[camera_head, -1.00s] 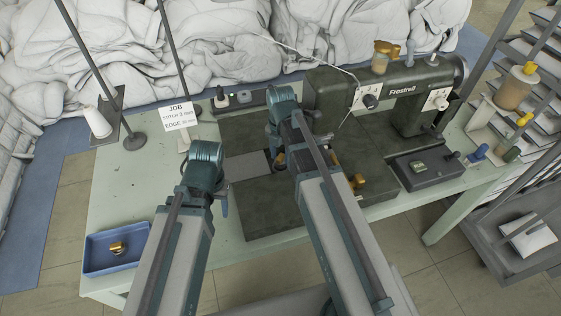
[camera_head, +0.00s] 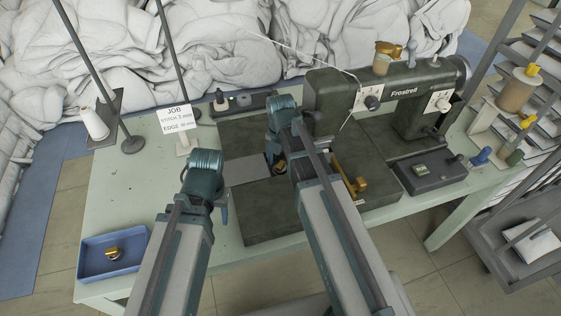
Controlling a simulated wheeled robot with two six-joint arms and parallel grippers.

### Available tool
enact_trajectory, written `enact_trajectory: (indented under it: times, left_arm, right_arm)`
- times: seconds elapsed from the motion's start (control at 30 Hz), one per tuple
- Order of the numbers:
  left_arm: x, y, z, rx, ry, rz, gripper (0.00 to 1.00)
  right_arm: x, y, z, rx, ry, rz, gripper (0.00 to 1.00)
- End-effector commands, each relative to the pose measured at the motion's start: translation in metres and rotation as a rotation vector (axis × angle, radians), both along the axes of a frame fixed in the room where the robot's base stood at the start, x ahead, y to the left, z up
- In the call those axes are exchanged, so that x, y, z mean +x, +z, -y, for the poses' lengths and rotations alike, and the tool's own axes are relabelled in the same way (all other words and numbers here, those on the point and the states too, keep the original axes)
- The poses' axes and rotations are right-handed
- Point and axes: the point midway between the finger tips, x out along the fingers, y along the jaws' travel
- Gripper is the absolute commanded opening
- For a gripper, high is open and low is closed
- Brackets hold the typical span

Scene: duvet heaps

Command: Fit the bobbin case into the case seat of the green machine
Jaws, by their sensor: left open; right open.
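The green machine (camera_head: 335,107), marked Frostrell, stands on the table with its dark green bed reaching left and forward. A small round brass-coloured piece, which looks like the bobbin case (camera_head: 113,253), lies in a blue tray (camera_head: 139,266) at the table's front left corner. My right gripper (camera_head: 277,168) is open over the bed, left of the machine's pillar, beside a small gold part (camera_head: 281,166); I cannot tell whether they touch. My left gripper (camera_head: 224,204) is open, mostly hidden behind its wrist, near the bed's left edge. I cannot make out the case seat.
A JOB card (camera_head: 176,119) stands behind my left wrist, near a white thread cone (camera_head: 95,124). A gold part (camera_head: 350,184) sits by the bed's front. A dark control box (camera_head: 430,172) lies right.

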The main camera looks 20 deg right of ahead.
Motion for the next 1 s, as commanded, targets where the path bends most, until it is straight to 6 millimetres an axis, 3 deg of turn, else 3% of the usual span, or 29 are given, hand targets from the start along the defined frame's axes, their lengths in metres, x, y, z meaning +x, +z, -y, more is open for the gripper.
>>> enact_trajectory:
  times: [0.37, 1.0]
  left_arm:
    - [0.0, 0.021, 0.0, 0.0, 0.0, 0.0, 0.54]
    - [0.0, 0.112, 0.0, 0.0, 0.0, 0.0, 0.54]
  right_arm:
    - [0.0, 0.021, 0.0, 0.0, 0.0, 0.0, 0.78]
    - [0.0, 0.112, 0.0, 0.0, 0.0, 0.0, 0.78]
